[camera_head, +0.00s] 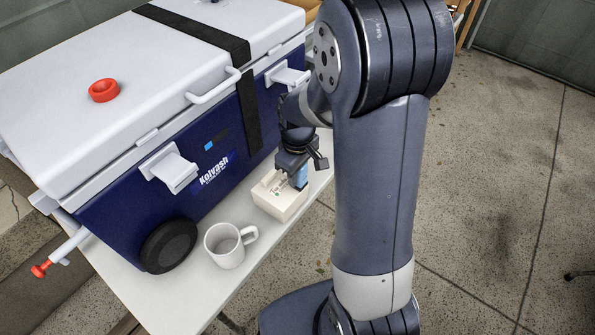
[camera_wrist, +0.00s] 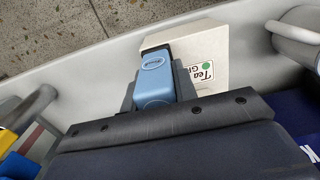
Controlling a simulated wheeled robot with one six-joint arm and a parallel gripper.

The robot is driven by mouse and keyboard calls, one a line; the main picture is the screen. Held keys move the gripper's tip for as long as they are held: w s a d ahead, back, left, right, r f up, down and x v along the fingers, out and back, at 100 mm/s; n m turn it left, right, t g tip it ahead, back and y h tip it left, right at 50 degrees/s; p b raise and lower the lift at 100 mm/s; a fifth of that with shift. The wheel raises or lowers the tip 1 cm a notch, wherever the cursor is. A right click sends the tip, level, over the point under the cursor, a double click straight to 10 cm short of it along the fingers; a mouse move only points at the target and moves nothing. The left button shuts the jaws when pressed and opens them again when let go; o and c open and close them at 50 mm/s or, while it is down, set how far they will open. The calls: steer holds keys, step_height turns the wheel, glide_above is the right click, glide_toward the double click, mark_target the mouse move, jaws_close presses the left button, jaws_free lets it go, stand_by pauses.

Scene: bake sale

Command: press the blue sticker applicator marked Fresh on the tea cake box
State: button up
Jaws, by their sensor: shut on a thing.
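The blue sticker applicator (camera_wrist: 154,80) is held in my gripper (camera_head: 300,174), which is shut on it. It also shows as a small blue piece in the head view (camera_head: 302,177). The cream tea cake box (camera_head: 277,202) sits on the table below my gripper; in the wrist view the box (camera_wrist: 215,50) lies just beyond the applicator, with a label reading "Tea" and a green dot. The applicator overlaps the box in both views; I cannot tell whether it touches. The word on the applicator is too small to read.
A large blue and white cooler (camera_head: 110,130) fills the table's back left. A white mug (camera_head: 226,246) stands left of the box, near the table's front edge. A red ring (camera_head: 104,90) lies on the cooler lid. The table (camera_head: 185,300) is narrow.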

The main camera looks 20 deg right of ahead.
steer(key=shift+r+p, duration=2.9)
steer(key=shift+r, duration=0.55)
